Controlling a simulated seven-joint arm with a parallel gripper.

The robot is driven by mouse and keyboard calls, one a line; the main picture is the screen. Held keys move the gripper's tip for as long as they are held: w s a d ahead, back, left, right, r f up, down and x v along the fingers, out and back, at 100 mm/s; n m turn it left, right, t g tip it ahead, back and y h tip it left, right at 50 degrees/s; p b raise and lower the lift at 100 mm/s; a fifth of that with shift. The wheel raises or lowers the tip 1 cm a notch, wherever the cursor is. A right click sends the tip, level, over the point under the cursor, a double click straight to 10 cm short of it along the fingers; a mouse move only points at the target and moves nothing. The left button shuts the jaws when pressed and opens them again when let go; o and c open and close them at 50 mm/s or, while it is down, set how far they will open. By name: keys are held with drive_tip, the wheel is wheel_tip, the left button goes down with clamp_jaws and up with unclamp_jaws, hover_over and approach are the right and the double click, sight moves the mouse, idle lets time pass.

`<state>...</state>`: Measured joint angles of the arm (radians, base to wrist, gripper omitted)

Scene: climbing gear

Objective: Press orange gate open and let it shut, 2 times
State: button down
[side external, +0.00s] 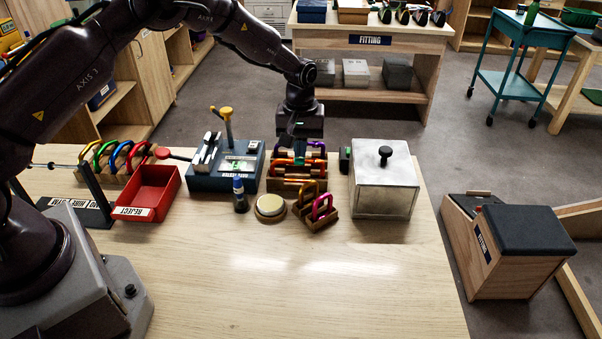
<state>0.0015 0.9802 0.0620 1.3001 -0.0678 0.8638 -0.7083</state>
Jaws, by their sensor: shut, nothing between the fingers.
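An orange carabiner (284,171) lies in a wooden holder (297,185) near the back of the bench, among red and purple metal parts. My gripper (298,148) points down right over this holder. Its fingers are shut with nothing between them. The fingertips are small and dark against the holder, and I cannot tell whether they touch the orange gate. A small green part shows close below them. I cannot tell whether the gate is pressed in or closed.
A wooden block with brown-orange and magenta (323,207) carabiners stands in front. Nearby are a round cream-topped pad (270,206), a marker (239,196), a blue fixture (222,184), a red reject bin (148,190) and a lidded pale box (384,190). The front bench is clear.

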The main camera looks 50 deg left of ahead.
drive_tip(key=shift+f, duration=1.05)
drive_tip(key=shift+r, duration=3.55)
drive_tip(key=shift+s+f+m, duration=0.1)
drive_tip(key=shift+f+m, duration=0.05)
drive_tip(key=shift+m, duration=0.25)
drive_tip(key=s+r+m+t, duration=0.2)
drive_tip(key=s+r, duration=0.5)
drive_tip(key=s, duration=0.3)
drive_tip(key=s+d+r+m+t, duration=0.1)
drive_tip(key=s+r+m, duration=0.2)
drive_tip(key=s+r, duration=0.4)
drive_tip(key=s+r+m+t, duration=0.2)
drive_tip(key=s+r, duration=0.5)
drive_tip(key=s, duration=0.7)
drive_tip(key=shift+d+r+m+t, duration=0.2)
drive_tip(key=shift+d+m+t, duration=0.15)
drive_tip(key=shift+m, duration=0.25)
